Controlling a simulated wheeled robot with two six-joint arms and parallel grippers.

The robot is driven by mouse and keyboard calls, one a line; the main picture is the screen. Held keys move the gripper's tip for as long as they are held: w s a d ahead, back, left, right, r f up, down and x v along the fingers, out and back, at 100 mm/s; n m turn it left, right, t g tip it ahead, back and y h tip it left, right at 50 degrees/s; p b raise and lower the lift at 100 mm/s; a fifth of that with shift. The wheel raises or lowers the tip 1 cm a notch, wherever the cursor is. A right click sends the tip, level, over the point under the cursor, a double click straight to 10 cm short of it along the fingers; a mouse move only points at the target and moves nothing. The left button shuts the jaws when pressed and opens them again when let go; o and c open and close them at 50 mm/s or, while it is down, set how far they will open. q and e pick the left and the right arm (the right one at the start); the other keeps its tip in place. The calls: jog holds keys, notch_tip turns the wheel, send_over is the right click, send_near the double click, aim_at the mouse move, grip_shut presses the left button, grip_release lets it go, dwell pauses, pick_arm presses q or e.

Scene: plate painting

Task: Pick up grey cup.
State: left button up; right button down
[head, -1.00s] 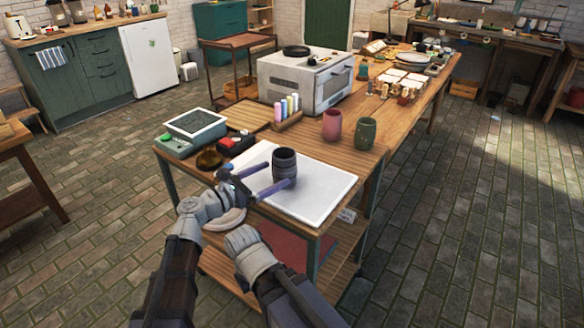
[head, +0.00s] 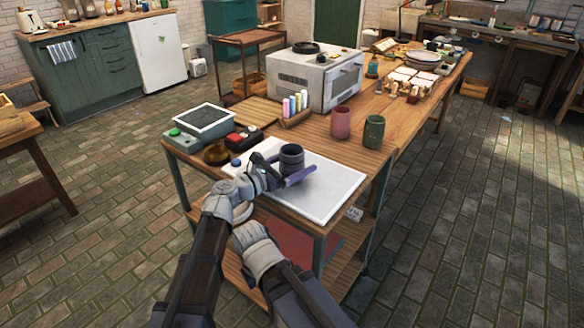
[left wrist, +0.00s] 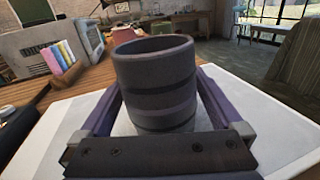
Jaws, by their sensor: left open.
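The grey cup (head: 291,158) stands upright on the white board (head: 335,185) at the near end of the wooden table. It is dark grey with darker bands. My left gripper (head: 284,172) is open, with its purple fingers on both sides of the cup. In the left wrist view the cup (left wrist: 156,85) stands between the two fingers (left wrist: 158,112), and the gripper's dark palm hides its base. I cannot tell whether either finger touches it. My right arm shows at the bottom of the head view, but its fingers cannot be made out.
A pink cup (head: 340,122) and a green cup (head: 374,132) stand behind the board. A scale (head: 204,119), a brown bowl (head: 217,153) and a red-and-black item (head: 238,140) lie to the left. A kiln-like white box (head: 315,77) stands farther back. The board's right part is clear.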

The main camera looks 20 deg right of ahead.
pick_arm(q)
jog(key=shift+w+d, duration=0.2)
jog(key=shift+d, duration=0.3)
grip_shut()
dwell(0.4)
jog(key=shift+r, duration=0.1)
notch_tip(320, 180, up, 10)
jog(key=p, duration=1)
